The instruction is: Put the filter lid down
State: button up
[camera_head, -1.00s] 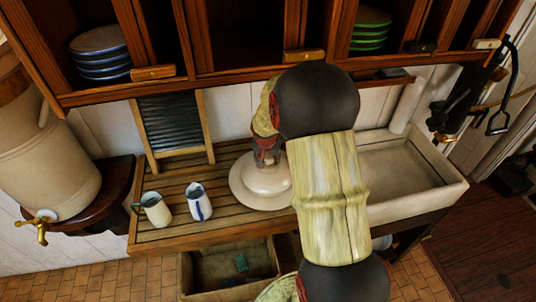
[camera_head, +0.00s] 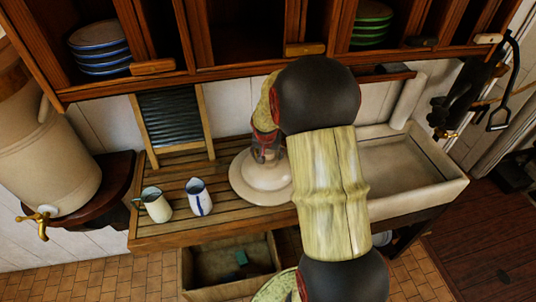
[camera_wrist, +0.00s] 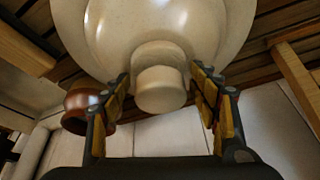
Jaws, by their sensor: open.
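The filter lid (camera_head: 258,188) is a wide, round, cream-coloured cover with a knob. In the head view it appears to lie on the slatted wooden drainboard (camera_head: 230,223), left of the sink, partly hidden by my arm. In the wrist view the lid (camera_wrist: 120,30) fills the top, and its pale knob (camera_wrist: 160,90) sits between my fingers. My gripper (camera_wrist: 163,84) is open, with a finger on each side of the knob and a gap visible beside it. In the head view my fingertips are hard to make out.
An enamel mug (camera_head: 155,205) and a white-and-blue jug (camera_head: 199,197) stand left of the lid. A washboard (camera_head: 172,118) leans behind. The sink (camera_head: 400,165) is at right, the large tapped urn (camera_head: 45,160) at left. Plate shelves (camera_head: 225,75) hang above; an open crate (camera_head: 215,265) sits below.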

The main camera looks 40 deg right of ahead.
jog(key=shift+r, duration=0.1)
jog(key=shift+r, duration=0.3)
jog(key=s+a+r+n, duration=0.1)
jog(key=s+a+r, duration=0.1)
jog(key=a+r, duration=0.45)
jog(key=s+a+r+n, duration=0.1)
jog(key=s+a+r, duration=0.15)
jog(key=r, duration=0.65)
jog(key=s+a+r+n+t+y, duration=0.1)
jog(key=s+a+r+n, duration=0.3)
jog(key=s+a, duration=0.4)
jog(key=s+a+r+n+t+y, duration=0.1)
jog(key=s+a+n, duration=0.4)
jog(key=a, duration=1)
jog(key=s+r+y, duration=0.1)
jog(key=s+r, duration=0.1)
jog(key=s, duration=0.1)
jog(key=shift+a+r+t, duration=0.35)
jog(key=shift+t, duration=0.05)
